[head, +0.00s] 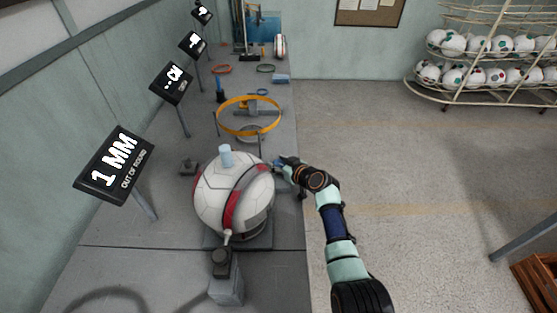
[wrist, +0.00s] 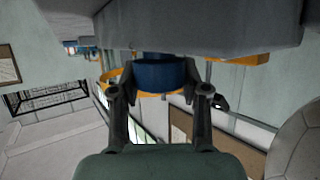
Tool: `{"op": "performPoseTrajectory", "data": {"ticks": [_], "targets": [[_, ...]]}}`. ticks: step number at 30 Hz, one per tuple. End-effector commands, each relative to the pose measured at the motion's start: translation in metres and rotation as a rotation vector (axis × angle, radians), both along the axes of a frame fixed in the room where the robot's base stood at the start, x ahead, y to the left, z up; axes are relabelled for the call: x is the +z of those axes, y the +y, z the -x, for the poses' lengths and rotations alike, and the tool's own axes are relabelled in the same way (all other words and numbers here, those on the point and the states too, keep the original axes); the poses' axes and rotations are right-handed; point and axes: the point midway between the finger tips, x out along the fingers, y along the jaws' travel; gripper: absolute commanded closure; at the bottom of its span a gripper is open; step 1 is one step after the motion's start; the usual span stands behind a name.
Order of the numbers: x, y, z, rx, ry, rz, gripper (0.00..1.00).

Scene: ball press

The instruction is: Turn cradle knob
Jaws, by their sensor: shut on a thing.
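A large white ball with red panels (head: 222,197) sits on a dark grey base (head: 262,240) on the bench in the head view; part of the ball also shows at the lower right of the wrist view (wrist: 299,145). My gripper (head: 284,165) is at the ball's right side, by the bench edge. In the wrist view its two fingers (wrist: 160,92) stand either side of a round dark blue knob (wrist: 160,74) and are shut on it. The knob's top is hidden by a grey block (wrist: 215,25). In the head view my gripper mostly hides the knob.
A yellow ring on a stand (head: 249,112) is behind the ball. A display reading "1 MM" (head: 116,165) stands at the left. A grey post (head: 227,285) stands in front of the ball.

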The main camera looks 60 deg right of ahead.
Motion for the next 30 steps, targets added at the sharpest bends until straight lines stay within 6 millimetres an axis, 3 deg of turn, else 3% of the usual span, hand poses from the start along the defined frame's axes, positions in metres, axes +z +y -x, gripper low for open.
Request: {"op": "performPoseTrajectory", "data": {"ticks": [15, 30], "targets": [[0.0009, -0.0039, 0.0036, -0.336, 0.018, -0.009, 0.89], [0.0004, -0.0003, 0.0019, -0.407, -0.003, 0.003, 0.90]]}}
